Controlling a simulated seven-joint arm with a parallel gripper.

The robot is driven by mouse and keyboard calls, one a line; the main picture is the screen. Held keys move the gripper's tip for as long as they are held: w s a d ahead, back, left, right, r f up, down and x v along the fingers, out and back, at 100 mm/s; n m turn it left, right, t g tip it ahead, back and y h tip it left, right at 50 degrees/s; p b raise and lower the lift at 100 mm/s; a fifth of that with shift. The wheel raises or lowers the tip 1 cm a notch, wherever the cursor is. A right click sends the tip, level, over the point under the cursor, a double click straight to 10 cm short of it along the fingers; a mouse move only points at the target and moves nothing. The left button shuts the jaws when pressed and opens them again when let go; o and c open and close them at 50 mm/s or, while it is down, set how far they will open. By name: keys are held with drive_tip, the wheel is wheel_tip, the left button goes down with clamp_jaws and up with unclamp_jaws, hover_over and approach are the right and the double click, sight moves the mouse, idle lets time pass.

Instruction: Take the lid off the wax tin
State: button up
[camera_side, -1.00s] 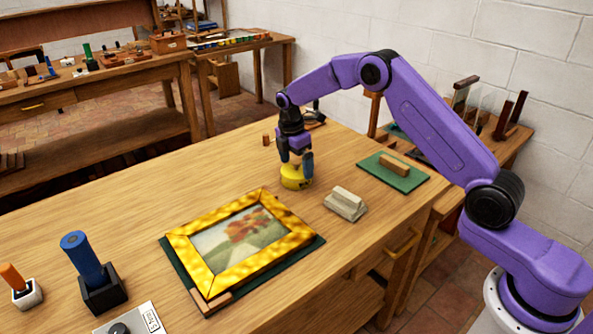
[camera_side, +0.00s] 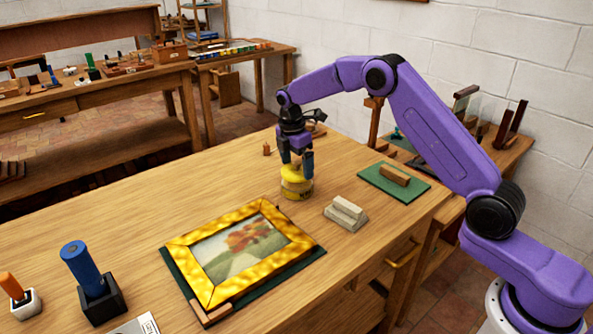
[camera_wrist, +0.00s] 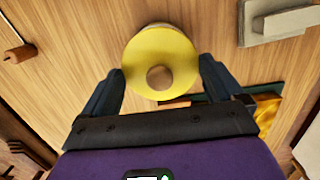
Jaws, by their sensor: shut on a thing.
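The wax tin (camera_side: 297,190) stands upright on the wooden bench, its yellow body below my gripper. Its yellow lid (camera_side: 295,172) sits higher, between my fingers and over the tin; I cannot tell how wide any gap is. My gripper (camera_side: 298,164) points down and is shut on the lid. In the wrist view the round lid (camera_wrist: 160,50) with a brown knob (camera_wrist: 159,77) lies between the two dark fingers. It hides most of the tin; a paler edge of yellow shows behind it.
A gold-framed picture (camera_side: 206,291) lies on a green mat at the front left. A pale block (camera_side: 345,213) is right of the tin, and a green mat (camera_side: 370,172) with a wooden block is farther right. A small brown peg (camera_side: 266,150) stands behind. Open bench lies left of the tin.

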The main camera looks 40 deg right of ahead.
drive_tip(key=s+r, duration=1)
drive_tip(key=s, duration=0.4)
drive_tip(key=d+f+n, duration=0.1)
drive_tip(key=d+f, duration=0.2)
drive_tip(key=d, duration=0.8)
approach(330, 175)
drive_tip(key=shift+s+d+f, duration=0.2)
drive_tip(key=shift+s+f, duration=0.4)
drive_tip(key=shift+s, duration=0.15)
drive_tip(key=shift+w+d+f, duration=0.15)
drive_tip(key=shift+w+f, duration=0.5)
drive_tip(key=shift+f, duration=0.05)
drive_tip(key=shift+w+f, duration=0.1)
drive_tip(key=shift+f, duration=1.5)
drive_tip(key=shift+f, duration=0.1)
